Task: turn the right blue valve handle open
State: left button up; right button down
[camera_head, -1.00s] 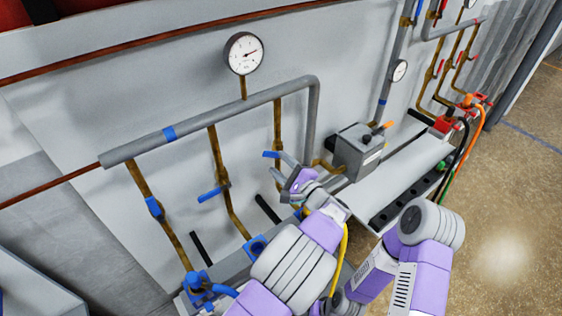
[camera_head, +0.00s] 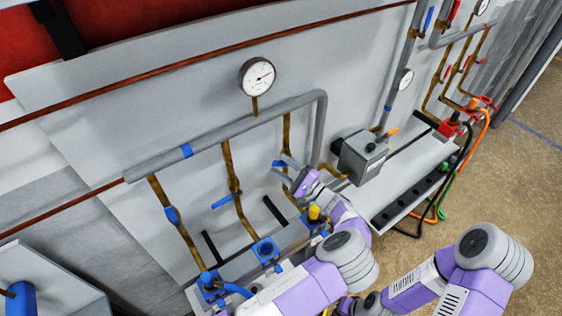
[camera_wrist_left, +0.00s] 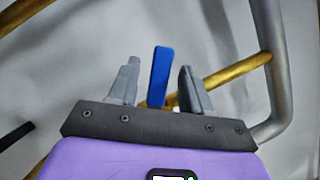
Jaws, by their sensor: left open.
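The right blue valve handle (camera_head: 279,164) is on the rightmost brass pipe below the grey manifold. In the left wrist view the blue handle (camera_wrist_left: 159,77) stands between the two grey fingers, with a visible gap on each side. My left gripper (camera_head: 288,170) is open at this handle, and it also shows in the left wrist view (camera_wrist_left: 158,85). The valve body is mostly hidden behind the gripper. My right gripper is not in view.
Two more blue handles, the middle (camera_head: 225,200) and the left (camera_head: 171,214), are on neighbouring brass pipes. A grey box (camera_head: 362,156) is mounted to the right of the gripper. A pressure gauge (camera_head: 257,77) stands above the manifold (camera_head: 240,126).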

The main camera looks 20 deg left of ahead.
pick_arm(q)
jog(key=shift+x, duration=0.9)
grip_shut()
